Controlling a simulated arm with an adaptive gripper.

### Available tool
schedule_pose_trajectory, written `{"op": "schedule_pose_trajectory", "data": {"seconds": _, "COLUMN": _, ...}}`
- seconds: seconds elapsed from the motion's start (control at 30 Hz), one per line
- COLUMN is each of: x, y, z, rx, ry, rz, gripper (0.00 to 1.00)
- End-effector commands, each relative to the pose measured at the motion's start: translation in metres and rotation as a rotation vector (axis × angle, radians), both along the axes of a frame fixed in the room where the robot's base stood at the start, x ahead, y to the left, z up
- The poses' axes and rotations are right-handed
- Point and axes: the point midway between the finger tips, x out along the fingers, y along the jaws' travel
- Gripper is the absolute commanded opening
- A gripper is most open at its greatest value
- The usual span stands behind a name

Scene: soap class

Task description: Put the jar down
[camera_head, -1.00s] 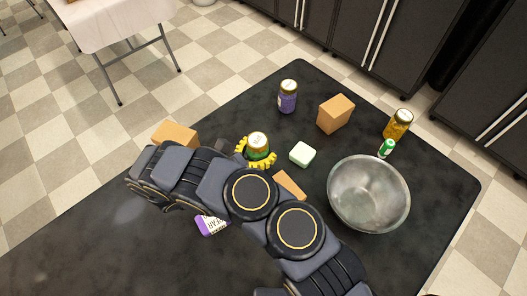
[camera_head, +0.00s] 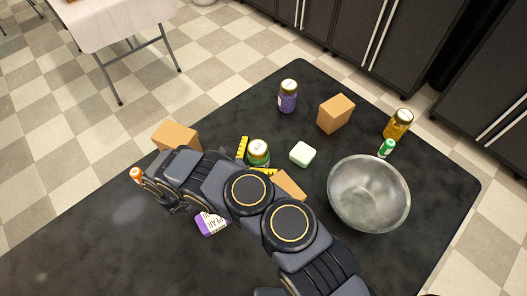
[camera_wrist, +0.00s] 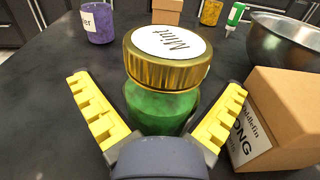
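The jar is green with a gold lid marked "Mint" (camera_wrist: 168,55). It stands upright on the dark table (camera_head: 300,80), and its lower part is partly hidden by my gripper in the wrist view. The jar also shows in the head view (camera_head: 258,148). My gripper (camera_wrist: 157,88) is open. Its two yellow ridged fingers are spread on either side of the jar, with a visible gap on both sides. In the head view my arm hides part of the table.
A cardboard box (camera_wrist: 280,118) stands close to my right finger. A pale green block (camera_head: 302,154) and a metal bowl (camera_head: 369,205) are to the right. A purple jar (camera_head: 288,98) and another box (camera_head: 335,114) stand behind. A purple labelled item (camera_head: 211,224) lies in front.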

Motion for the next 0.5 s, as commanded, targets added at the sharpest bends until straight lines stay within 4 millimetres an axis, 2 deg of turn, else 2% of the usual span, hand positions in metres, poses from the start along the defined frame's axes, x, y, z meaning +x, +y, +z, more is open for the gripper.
{"op": "schedule_pose_trajectory", "data": {"seconds": 0.17, "x": -0.001, "y": 0.001, "z": 0.003, "rx": 0.001, "ry": -0.001, "rz": 0.001, "gripper": 1.0}}
{"op": "schedule_pose_trajectory", "data": {"seconds": 0.5, "x": -0.036, "y": 0.044, "z": 0.002, "rx": 0.001, "ry": 0.0, "rz": 0.003, "gripper": 1.0}}
